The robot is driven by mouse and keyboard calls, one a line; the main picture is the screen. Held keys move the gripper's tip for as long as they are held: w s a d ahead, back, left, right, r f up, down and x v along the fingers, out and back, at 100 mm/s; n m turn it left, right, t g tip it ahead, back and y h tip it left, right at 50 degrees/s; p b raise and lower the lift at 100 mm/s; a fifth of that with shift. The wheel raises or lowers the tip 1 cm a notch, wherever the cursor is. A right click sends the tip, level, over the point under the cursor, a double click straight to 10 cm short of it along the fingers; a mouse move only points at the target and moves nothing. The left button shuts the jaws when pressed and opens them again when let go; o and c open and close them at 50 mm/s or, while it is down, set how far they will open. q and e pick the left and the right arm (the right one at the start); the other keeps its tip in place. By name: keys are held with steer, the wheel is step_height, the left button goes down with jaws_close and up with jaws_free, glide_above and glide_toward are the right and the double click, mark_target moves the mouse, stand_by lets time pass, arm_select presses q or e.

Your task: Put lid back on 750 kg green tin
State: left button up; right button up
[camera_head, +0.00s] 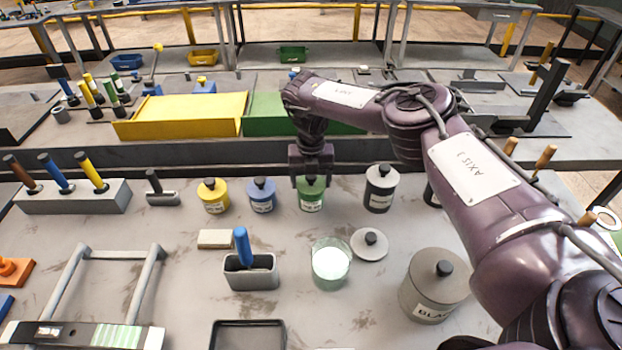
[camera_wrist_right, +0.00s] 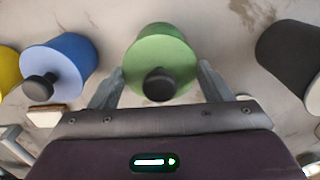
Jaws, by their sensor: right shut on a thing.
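The green tin (camera_head: 311,203) with a pale label stands in the row of tins on the grey bench. My right gripper (camera_head: 311,181) is directly above it, pointing down. In the right wrist view the round green lid (camera_wrist_right: 160,65) with its black knob (camera_wrist_right: 160,85) lies between the two fingers of my right gripper (camera_wrist_right: 162,88), which is shut on it. The lid lines up with the tin; whether it is fully seated I cannot tell. My left gripper is not in view.
A yellow tin (camera_head: 213,197) and blue tin (camera_head: 261,197) stand left, a dark tin (camera_head: 380,190) right. In front are a glass jar (camera_head: 331,265), a loose grey lid (camera_head: 369,245), a large grey tin (camera_head: 430,290) and a holder (camera_head: 250,275) with a blue-handled tool.

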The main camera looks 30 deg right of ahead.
stand_by(0.4)
steer(key=o, duration=1.1)
steer(key=shift+c, duration=0.2)
steer(key=shift+o, duration=0.3)
steer(key=shift+r+p, duration=2.7)
steer(key=shift+r, duration=0.8)
jaws_close()
